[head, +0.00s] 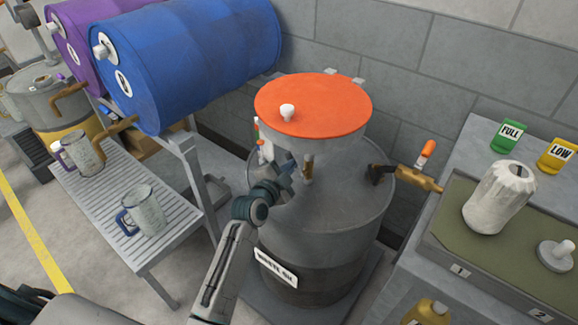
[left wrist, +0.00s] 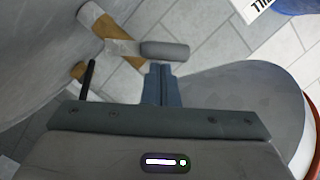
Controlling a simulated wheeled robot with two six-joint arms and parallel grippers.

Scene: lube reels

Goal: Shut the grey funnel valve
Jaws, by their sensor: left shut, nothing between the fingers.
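The grey funnel (head: 330,150) under a round orange lid (head: 325,100) stands on top of the grey waste oil drum (head: 320,235). A short brass pipe (head: 308,170) shows below it. In the left wrist view a grey cylindrical handle (left wrist: 165,50) sticks out beside a brass pipe (left wrist: 98,22); it looks like the valve's handle. My left gripper (head: 284,178) is at the left of the brass pipe, under the funnel. Its fingers (left wrist: 160,75) are shut and empty, close to the grey handle; I cannot tell if they touch it. My right gripper is out of view.
A brass tap with an orange handle (head: 425,155) sits at the drum's right. Blue (head: 190,60) and purple barrels lie at the upper left. Jugs (head: 143,210) stand on a slatted bench (head: 160,265). A white container (head: 500,195) stands on the right bench.

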